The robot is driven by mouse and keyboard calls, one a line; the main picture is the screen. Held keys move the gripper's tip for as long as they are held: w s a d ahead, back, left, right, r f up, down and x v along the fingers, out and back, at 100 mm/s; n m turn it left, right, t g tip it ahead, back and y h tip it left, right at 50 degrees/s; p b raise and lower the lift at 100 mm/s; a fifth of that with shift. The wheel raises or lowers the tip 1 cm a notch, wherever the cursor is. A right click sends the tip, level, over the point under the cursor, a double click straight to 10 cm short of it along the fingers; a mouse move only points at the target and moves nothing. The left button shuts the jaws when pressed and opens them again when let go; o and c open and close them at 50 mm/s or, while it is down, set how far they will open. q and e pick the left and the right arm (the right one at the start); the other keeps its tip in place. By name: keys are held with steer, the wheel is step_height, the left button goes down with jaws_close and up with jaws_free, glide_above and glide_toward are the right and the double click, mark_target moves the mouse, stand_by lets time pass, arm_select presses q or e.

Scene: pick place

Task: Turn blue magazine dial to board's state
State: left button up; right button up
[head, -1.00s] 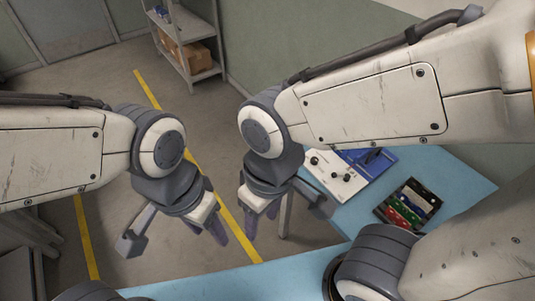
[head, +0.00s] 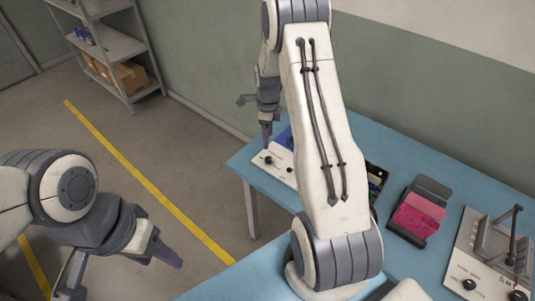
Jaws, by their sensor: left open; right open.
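A white panel with black knobs (head: 274,162) sits at the far left end of the blue table. A blue part (head: 286,138), perhaps the blue magazine, stands behind it, mostly hidden by my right arm. My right gripper (head: 267,137) is open and points down just above the panel's back left; I cannot tell whether it touches anything. My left gripper (head: 168,259) is open and empty over the floor at lower left. No dial setting or board state is readable.
On the blue table (head: 385,133) stand a black tray (head: 377,174), partly hidden by my arm, a dark box with pink contents (head: 418,212), and a white fixture with knobs (head: 490,262) at right. A grey shelf (head: 115,55) stands at back left.

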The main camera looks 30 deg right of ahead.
mark_target(269, 158)
step_height(269, 158, down, 11)
steer(key=shift+d+r+p, duration=0.15)
steer(key=shift+p, duration=0.95)
jaws_close()
